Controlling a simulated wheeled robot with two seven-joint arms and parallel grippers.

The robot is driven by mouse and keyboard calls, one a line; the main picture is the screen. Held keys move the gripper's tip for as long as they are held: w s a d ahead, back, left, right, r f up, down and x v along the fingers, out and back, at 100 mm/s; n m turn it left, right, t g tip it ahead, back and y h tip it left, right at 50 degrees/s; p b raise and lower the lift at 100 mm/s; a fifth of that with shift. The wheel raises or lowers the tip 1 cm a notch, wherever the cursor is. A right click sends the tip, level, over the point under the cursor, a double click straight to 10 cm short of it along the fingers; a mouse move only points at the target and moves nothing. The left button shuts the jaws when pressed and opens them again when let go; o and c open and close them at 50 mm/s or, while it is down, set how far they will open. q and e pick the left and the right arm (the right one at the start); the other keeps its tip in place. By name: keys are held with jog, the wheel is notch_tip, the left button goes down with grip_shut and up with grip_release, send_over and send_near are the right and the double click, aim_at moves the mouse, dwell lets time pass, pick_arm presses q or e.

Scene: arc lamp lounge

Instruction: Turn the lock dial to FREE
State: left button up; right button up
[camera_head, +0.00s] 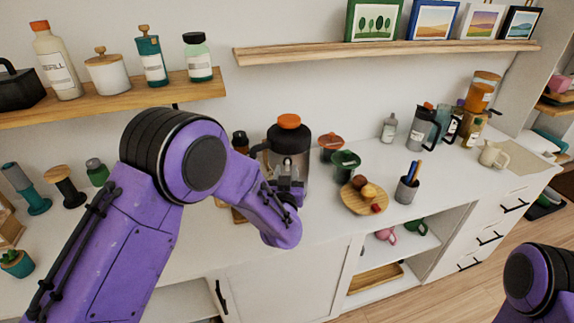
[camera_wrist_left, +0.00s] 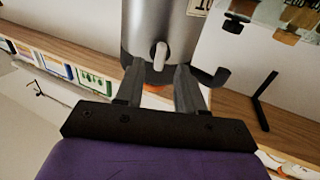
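A silver and black canister (camera_head: 291,143) with an orange lid (camera_head: 289,121) stands on the white counter. The left wrist view shows its silver body (camera_wrist_left: 178,22) upside down, with a small pale grey knob (camera_wrist_left: 159,52), which looks like the lock dial. A label with dark print, only partly in view, is beside it; I cannot read a FREE mark. My left gripper (camera_head: 287,178) is in front of the canister. Its two fingers are apart, with the knob between their tips in the left wrist view (camera_wrist_left: 160,78); I see no clear contact. My right gripper is out of view.
A green-lidded pot (camera_head: 345,163) and a round wooden board (camera_head: 361,199) with food stand right of the canister. A dark bottle (camera_head: 240,141) is close on its left. A wooden shelf (camera_head: 390,52) with pictures hangs above. The counter's front edge is below my left gripper.

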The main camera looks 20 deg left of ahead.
pick_arm(q)
jog(key=shift+x, duration=1.05)
grip_shut()
